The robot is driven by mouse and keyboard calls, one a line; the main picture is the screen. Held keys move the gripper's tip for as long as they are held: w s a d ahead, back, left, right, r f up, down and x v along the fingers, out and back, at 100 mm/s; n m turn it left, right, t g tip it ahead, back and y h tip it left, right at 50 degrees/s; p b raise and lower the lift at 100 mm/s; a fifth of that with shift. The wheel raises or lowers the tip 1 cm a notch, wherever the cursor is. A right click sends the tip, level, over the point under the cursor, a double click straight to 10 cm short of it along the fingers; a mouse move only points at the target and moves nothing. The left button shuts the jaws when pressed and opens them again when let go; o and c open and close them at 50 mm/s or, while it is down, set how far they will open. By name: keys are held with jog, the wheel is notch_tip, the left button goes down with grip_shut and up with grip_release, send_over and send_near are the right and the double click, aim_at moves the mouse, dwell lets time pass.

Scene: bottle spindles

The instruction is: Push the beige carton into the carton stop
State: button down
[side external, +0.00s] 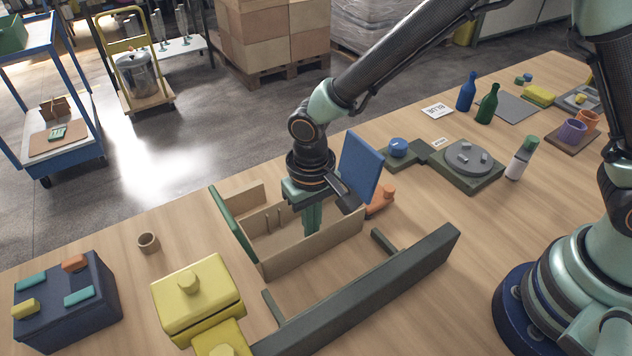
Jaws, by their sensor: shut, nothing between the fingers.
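The beige carton (300,253) stands open on the table in the middle of the side external view. It has a green flap (232,224) at its left end and a blue flap (361,165) raised at its right end. The dark grey-green carton stop (370,290) lies in front of it, a long bar with a short arm at each end. A strip of bare table separates carton and stop. My gripper (311,230) points down over the carton, shut and empty. Its fingers reach inside, close behind the near wall, which hides their tips; contact cannot be told.
A yellow block-shaped fixture (198,300) stands left of the stop, and a dark blue box (68,308) is further left. A small brown cup (148,243) stands behind them. An orange object (382,200) sits beside the blue flap. A grey turntable (467,157) and bottles are at the right.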

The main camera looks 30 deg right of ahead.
jog(key=shift+s, duration=0.1)
jog(key=s, duration=0.8)
jog(key=shift+s, duration=0.4)
jog(key=shift+w, duration=0.1)
jog(key=w, duration=0.2)
jog(key=w+r, duration=0.1)
jog(key=w, duration=0.1)
notch_tip(320, 180, up, 9)
jog(key=d+r+t, duration=0.2)
jog(key=d+r, duration=0.3)
jog(key=d, duration=0.7)
jog(key=d+r+t, duration=0.3)
jog(key=d+r, duration=0.3)
jog(key=d, duration=0.6)
jog(key=shift+r+t, duration=0.15)
jog(key=shift+t, duration=0.15)
